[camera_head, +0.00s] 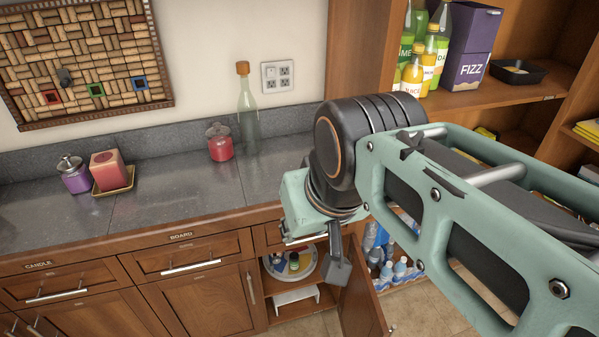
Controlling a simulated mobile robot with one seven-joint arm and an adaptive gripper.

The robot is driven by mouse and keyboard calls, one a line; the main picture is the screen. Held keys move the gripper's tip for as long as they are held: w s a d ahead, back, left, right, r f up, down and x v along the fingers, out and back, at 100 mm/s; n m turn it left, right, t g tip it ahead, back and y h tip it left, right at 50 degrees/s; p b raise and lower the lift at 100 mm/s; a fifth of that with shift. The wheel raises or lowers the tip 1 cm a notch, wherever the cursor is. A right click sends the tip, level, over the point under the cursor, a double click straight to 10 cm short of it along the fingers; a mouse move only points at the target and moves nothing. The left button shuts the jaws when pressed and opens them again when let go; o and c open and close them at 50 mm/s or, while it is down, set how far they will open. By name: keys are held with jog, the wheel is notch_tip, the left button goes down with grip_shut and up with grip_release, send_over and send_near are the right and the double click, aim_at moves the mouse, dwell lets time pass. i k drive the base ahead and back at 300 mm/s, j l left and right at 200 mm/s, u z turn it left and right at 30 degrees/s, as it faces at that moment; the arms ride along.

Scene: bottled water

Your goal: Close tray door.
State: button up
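The open cabinet door (362,298) stands swung out from the counter at lower center right, seen nearly edge-on. The open compartment beside it holds a round pale tray (309,275) with small dark and green items on it, above a white stand (297,295). My gripper (337,272) hangs down in front of the opening, just left of the door's upper part. Only a dark grey finger part shows; whether it touches the door, and whether it is open or shut, I cannot tell. My arm hides the area above the door.
Closed drawers labelled CANDLE (55,288) and BOARD (185,258) are on the left. The dark counter (165,190) carries a glass bottle (248,115), a red jar (219,143) and candles. Several water bottles (400,270) stand right of the door, under a drinks shelf (480,97).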

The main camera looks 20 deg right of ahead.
aim_at(361, 313)
jog(key=k+l+u, duration=0.1)
jog(key=k+l, duration=0.15)
jog(key=l, duration=0.3)
jog(key=k+l+u, duration=0.1)
jog(key=k+l, duration=0.2)
jog(key=l, duration=0.2)
jog(key=k+l+u, duration=0.1)
jog(key=k+l, duration=0.2)
jog(key=l, duration=0.15)
jog(key=k+l+u, duration=0.1)
jog(key=k+l, duration=0.25)
jog(key=i+l+u, duration=0.15)
jog(key=l, duration=0.2)
jog(key=i+l+u, duration=0.15)
jog(key=l, duration=0.2)
jog(key=i+l+u, duration=0.25)
jog(key=i+l, duration=0.25)
jog(key=j+z, duration=0.45)
jog(key=k+j+z, duration=0.15)
jog(key=j+z, duration=0.15)
jog(key=z, duration=0.2)
